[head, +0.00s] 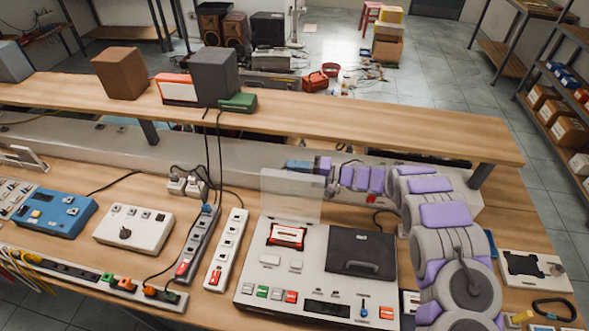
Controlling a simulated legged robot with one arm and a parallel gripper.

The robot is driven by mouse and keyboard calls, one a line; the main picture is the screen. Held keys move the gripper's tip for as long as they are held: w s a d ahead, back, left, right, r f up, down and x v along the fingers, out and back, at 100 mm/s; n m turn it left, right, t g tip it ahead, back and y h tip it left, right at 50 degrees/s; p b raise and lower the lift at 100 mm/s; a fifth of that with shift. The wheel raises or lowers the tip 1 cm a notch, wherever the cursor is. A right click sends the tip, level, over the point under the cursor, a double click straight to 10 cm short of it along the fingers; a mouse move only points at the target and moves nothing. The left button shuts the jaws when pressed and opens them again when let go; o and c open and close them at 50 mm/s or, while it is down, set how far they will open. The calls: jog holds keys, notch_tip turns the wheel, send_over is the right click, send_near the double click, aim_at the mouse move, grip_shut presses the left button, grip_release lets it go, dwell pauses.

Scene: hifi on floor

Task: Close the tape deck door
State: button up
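The tape deck (305,312) is a light grey unit on the workbench with a row of coloured buttons along its front. A red cassette (287,235) lies in its left bay. A clear, see-through door (291,196) stands raised at the back of that bay, so the door is open. A dark panel with a handle (362,252) covers the right part of the deck. My arm comes in from the right, and my gripper (305,167) is at its left end, behind the upper edge of the door. The fingers are small and partly obscured; their opening and any contact with the door are unclear.
Power strips (226,252), a white box with a knob (133,230) and a blue device (55,213) stand left of the deck. A raised wooden shelf (330,124) runs behind, carrying boxes. Black cables hang from it. A white plate-like device (535,270) lies at right.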

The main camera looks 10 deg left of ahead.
jog(key=shift+d+r, duration=0.15)
jog(key=shift+d, duration=0.5)
jog(key=shift+c, duration=1.4)
jog(key=shift+d, duration=0.1)
jog(key=shift+c, duration=0.8)
grip_shut()
jog(key=shift+s+a, duration=0.3)
